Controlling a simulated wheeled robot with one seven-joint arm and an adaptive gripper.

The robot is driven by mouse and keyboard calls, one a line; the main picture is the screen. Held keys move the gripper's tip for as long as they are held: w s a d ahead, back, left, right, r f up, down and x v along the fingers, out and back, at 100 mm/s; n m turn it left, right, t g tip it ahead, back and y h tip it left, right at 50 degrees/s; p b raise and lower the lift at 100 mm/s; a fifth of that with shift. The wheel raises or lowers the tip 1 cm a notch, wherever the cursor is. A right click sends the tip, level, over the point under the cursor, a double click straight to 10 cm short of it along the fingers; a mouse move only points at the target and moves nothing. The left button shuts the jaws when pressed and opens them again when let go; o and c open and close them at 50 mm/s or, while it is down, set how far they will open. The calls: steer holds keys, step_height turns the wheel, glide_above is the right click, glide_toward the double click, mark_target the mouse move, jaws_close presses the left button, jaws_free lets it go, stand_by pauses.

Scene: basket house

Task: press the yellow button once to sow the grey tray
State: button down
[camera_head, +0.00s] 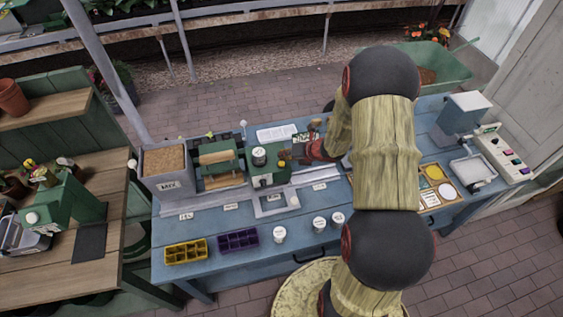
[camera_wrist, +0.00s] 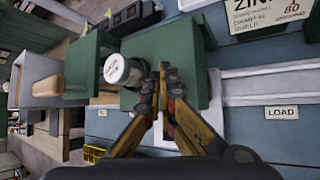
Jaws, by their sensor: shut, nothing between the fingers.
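The green seeder box (camera_head: 268,178) stands mid-bench, with a white-lidded jar (camera_head: 259,156) on top. A small yellow spot (camera_head: 282,163) on its right side looks like the yellow button. My gripper (camera_head: 287,155) is shut and empty, its tips right by that spot; I cannot tell if they touch it. In the wrist view my closed fingertips (camera_wrist: 162,80) are over the green box (camera_wrist: 185,50), beside the jar (camera_wrist: 117,70), and hide the button. A light grey piece (camera_head: 272,204) sits in front of the seeder; I cannot tell if it is the grey tray.
A yellow cell tray (camera_head: 186,252) and a purple one (camera_head: 238,241) lie at the front left of the blue bench. Several small white pots (camera_head: 279,234) stand nearby. A soil bin (camera_head: 166,173) is to the left. A row of buttons (camera_head: 503,155) is far right.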

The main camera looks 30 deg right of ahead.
mark_target(283, 162)
step_height(283, 162, up, 5)
steer(key=p, duration=0.4)
stand_by(0.3)
stand_by(0.7)
